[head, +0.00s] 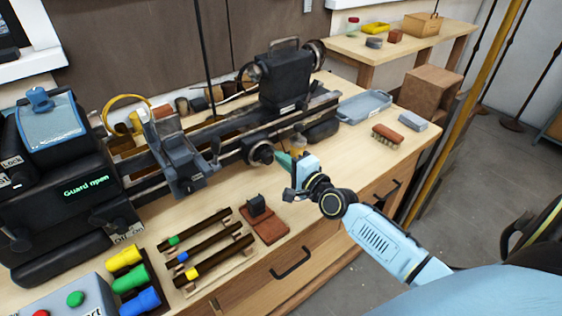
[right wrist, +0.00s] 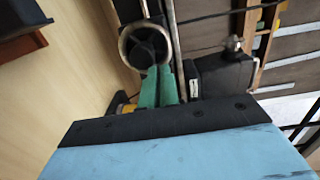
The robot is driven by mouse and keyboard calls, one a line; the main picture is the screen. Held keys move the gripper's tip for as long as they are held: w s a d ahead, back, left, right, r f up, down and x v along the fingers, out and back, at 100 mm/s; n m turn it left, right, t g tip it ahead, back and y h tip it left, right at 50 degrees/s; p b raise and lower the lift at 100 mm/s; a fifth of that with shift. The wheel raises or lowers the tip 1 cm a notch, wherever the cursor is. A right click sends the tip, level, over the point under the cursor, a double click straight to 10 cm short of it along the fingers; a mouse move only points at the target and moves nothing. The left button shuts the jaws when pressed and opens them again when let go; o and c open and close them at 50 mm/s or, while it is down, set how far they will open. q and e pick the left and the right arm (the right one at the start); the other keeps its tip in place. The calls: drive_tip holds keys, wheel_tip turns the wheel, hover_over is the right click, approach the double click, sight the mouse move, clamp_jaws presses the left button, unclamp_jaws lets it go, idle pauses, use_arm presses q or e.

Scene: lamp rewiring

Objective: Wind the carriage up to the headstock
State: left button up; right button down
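The dark lathe carries its headstock (head: 62,190) at the left, with a blue guard and a green "Guard open" display. The carriage (head: 182,158) sits on the bed to the right of the headstock, with a gap between them. A round handwheel (head: 260,152) is at the bed's front, right of the carriage; a ringed wheel (right wrist: 147,45) shows in the right wrist view. My right gripper (head: 285,160) is just right of the handwheel. Its green fingers (right wrist: 160,85) lie close together, tips overlapping the wheel's lower rim; any handle between them is hidden. My left gripper is out of view.
The tailstock (head: 285,78) stands at the bed's right end. In front lie colored-tipped tools on a rack (head: 212,270), a brown block (head: 268,226) and a control box (head: 75,305). A blue-grey tray (head: 364,106) and a brush (head: 387,134) lie at the right.

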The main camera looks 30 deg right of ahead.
drive_tip(key=shift+d+f+h+b, duration=0.3)
drive_tip(key=shift+d+f+b, duration=0.55)
drive_tip(key=shift+f, duration=0.1)
idle(0.6)
drive_tip(key=c, duration=1.6)
unclamp_jaws()
drive_tip(key=shift+o, duration=0.2)
drive_tip(key=shift+d, duration=0.1)
